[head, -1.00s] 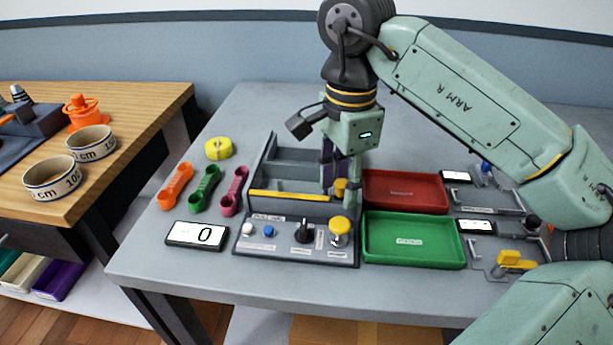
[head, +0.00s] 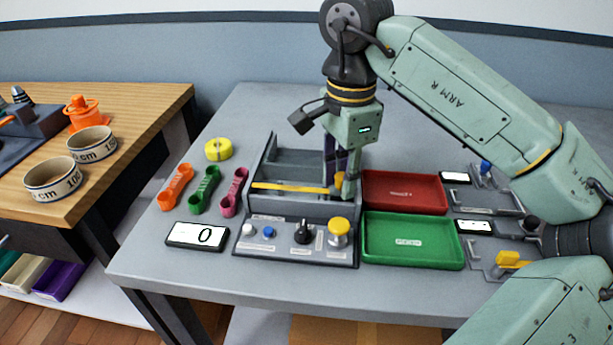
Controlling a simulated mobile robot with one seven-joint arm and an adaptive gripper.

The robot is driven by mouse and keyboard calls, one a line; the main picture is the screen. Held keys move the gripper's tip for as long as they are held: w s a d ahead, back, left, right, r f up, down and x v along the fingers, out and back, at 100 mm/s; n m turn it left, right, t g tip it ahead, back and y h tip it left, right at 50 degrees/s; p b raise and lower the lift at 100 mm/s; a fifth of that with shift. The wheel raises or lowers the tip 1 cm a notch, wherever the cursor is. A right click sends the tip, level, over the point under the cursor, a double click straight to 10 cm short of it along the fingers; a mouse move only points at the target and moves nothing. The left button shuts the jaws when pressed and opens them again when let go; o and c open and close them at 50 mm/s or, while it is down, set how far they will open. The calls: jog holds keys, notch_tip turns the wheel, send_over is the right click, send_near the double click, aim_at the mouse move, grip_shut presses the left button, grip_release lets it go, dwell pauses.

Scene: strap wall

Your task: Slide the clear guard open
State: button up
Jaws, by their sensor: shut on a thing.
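The clear guard is hard to see. Its yellow front bar (head: 288,187) runs across the grey machine (head: 272,150), behind the control panel. My gripper (head: 342,182) points down at the bar's right end, where a small yellow handle (head: 337,183) shows between its fingers. It is shut on that handle. The fingers hide part of the handle and the machine's right rear side.
The control panel in front has a large yellow button (head: 339,228), a black knob (head: 303,233) and small buttons. A red tray (head: 405,208) and a green tray (head: 413,258) stand close on the right. A display (head: 197,235) reading 0 and coloured straps lie left.

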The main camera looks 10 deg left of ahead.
jog(key=shift+w+a+f+p, duration=0.15)
jog(key=shift+w+p, duration=0.4)
jog(key=shift+w, duration=1.4)
jog(key=shift+w+a+f+p, duration=0.15)
jog(key=shift+w+p, duration=0.4)
jog(key=shift+w, duration=1.4)
jog(key=shift+d, duration=0.15)
jog(key=o, duration=0.6)
jog(key=shift+w, duration=0.1)
jog(key=shift+w+r+p, duration=0.15)
jog(key=shift+r+p, duration=0.55)
jog(key=shift+r, duration=0.1)
notch_tip(320, 180, up, 5)
jog(key=p, duration=0.3)
jog(key=shift+f, duration=0.15)
jog(key=shift+d, duration=0.1)
jog(key=shift+c, duration=0.6)
